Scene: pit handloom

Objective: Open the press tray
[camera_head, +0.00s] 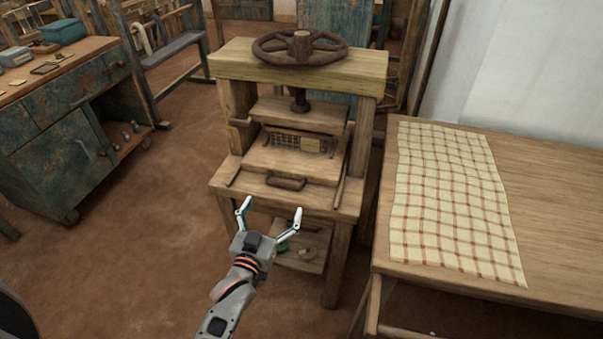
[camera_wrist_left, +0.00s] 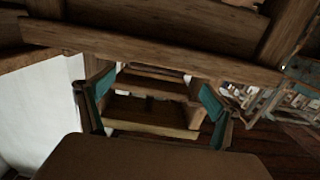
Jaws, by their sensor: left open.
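The wooden press (camera_head: 370,80) stands in the middle of the head view, with a dark handwheel (camera_head: 300,46) on top. Its press tray (camera_head: 292,163) is a flat wooden board lying level under the raised pressing plate (camera_head: 300,115). A dark bar handle (camera_head: 286,183) is on the tray's front edge. My left gripper (camera_head: 270,206) is open and empty, in front of and below the handle, apart from it in the picture. In the left wrist view its spread fingers (camera_wrist_left: 155,88) frame wooden parts of the press; the handle is not clear there. My right gripper is not seen.
A wooden table (camera_head: 560,190) with a checked cloth (camera_head: 445,190) stands close on the right. A worn blue cabinet (camera_head: 60,165) is at the left. A lower shelf (camera_head: 305,262) of the press holds small items. The brown floor (camera_head: 140,250) at left front is clear.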

